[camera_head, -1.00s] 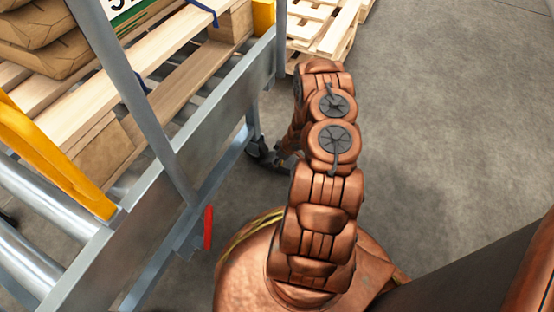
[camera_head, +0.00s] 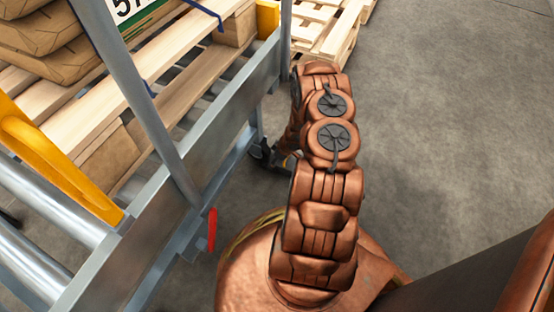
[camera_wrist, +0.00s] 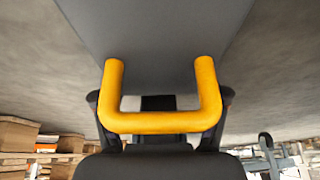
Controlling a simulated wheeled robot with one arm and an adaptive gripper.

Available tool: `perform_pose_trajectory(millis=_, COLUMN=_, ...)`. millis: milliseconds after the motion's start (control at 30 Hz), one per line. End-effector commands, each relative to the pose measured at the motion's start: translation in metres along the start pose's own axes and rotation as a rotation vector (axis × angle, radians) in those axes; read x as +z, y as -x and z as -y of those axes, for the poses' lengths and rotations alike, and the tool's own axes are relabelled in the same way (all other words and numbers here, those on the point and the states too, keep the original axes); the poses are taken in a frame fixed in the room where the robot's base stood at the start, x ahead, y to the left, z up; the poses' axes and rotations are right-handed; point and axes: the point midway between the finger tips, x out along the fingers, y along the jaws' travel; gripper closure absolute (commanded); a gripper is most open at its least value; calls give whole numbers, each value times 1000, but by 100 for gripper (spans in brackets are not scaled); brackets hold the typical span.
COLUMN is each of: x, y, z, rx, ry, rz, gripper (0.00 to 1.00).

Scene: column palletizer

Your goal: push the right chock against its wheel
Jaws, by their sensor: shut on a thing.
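In the wrist view a yellow U-shaped handle (camera_wrist: 160,123) fills the middle, joined to a smooth grey body (camera_wrist: 155,35) above it, seemingly the chock. My gripper (camera_wrist: 160,104) is shut on this handle, with a dark finger at each side of it. In the head view my gripper (camera_head: 268,155) is low near the floor, beside a leg of the roller conveyor, largely hidden by my arm. The chock's full shape cannot be made out there. No wheel can be made out in either view, so contact with it cannot be told.
A grey steel roller conveyor (camera_head: 205,163) with a loaded wooden pallet (camera_head: 125,84) stands at the left. A red lever (camera_head: 212,229) hangs from its frame. Stacked pallets (camera_head: 330,30) lie at the back. The grey floor (camera_head: 455,120) at the right is clear.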

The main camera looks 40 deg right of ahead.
Motion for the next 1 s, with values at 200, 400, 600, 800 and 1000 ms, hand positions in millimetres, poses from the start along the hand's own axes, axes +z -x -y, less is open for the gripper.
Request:
perform_pose_trajectory(millis=200, x=-12, y=1, z=-7, rx=12, ry=7, rz=-16, gripper=77)
perform_pose_trajectory(millis=400, x=-13, y=2, z=-8, rx=14, ry=7, rz=-17, gripper=77)
perform_pose_trajectory(millis=600, x=-19, y=0, z=-8, rx=15, ry=11, rz=-17, gripper=76)
perform_pose_trajectory(millis=800, x=-22, y=-1, z=-9, rx=18, ry=11, rz=-17, gripper=75)
perform_pose_trajectory(millis=1000, x=-23, y=0, z=-10, rx=20, ry=12, rz=-17, gripper=20)
